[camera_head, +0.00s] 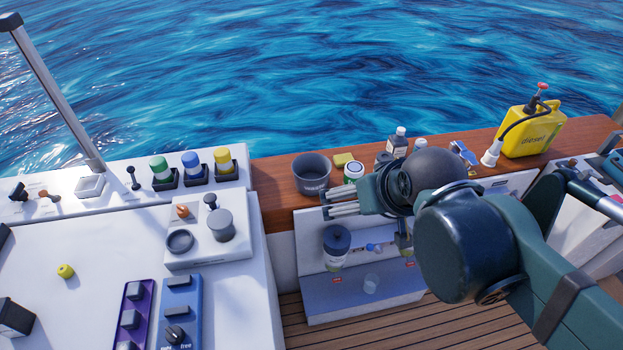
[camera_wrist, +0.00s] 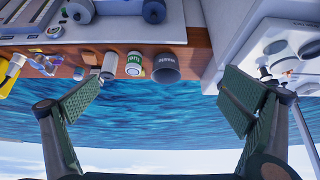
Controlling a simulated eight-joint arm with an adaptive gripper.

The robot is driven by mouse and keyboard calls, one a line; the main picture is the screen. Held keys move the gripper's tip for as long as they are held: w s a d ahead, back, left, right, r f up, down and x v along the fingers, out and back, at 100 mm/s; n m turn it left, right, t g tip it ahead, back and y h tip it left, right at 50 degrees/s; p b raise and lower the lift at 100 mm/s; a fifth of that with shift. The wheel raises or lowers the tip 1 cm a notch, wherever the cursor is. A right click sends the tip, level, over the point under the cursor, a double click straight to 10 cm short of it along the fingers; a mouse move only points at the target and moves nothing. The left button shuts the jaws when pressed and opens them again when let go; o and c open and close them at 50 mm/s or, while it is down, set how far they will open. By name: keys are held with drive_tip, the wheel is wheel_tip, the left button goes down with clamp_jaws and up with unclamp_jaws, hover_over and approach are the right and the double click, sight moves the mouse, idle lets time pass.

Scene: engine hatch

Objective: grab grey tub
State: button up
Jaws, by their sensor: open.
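The grey tub (camera_head: 311,176) stands upright on the wooden ledge, left of my arm, with its open top facing up. In the wrist view the tub (camera_wrist: 166,70) appears upside down, between my fingers and nearer the right one. My gripper (camera_head: 343,204) is in front of the ledge, just right of and below the tub. Its fingers point left in the head view. In the wrist view my gripper (camera_wrist: 165,95) has its two green fingers wide apart with nothing between them. The fingers do not visibly touch the tub.
A white-and-green can (camera_head: 353,171) and a yellow sponge-like block (camera_head: 343,159) stand right of the tub. A white console (camera_head: 120,240) lies left. Water is behind the ledge.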

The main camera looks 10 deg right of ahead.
drive_tip(key=w+a+f+g+b, duration=0.1)
drive_tip(key=w+f, duration=0.1)
drive_tip(key=w, duration=0.8)
drive_tip(key=w+f, duration=0.2)
drive_tip(key=w, duration=0.9)
drive_tip(key=w+a+f+g+b, duration=0.1)
drive_tip(key=w+a+f, duration=0.1)
drive_tip(key=w+f, duration=1.6)
drive_tip(key=shift+f+g+b, duration=0.3)
drive_tip(key=shift+f, duration=0.1)
drive_tip(key=shift+b+x, duration=0.75)
drive_tip(key=shift+x, duration=2.7)
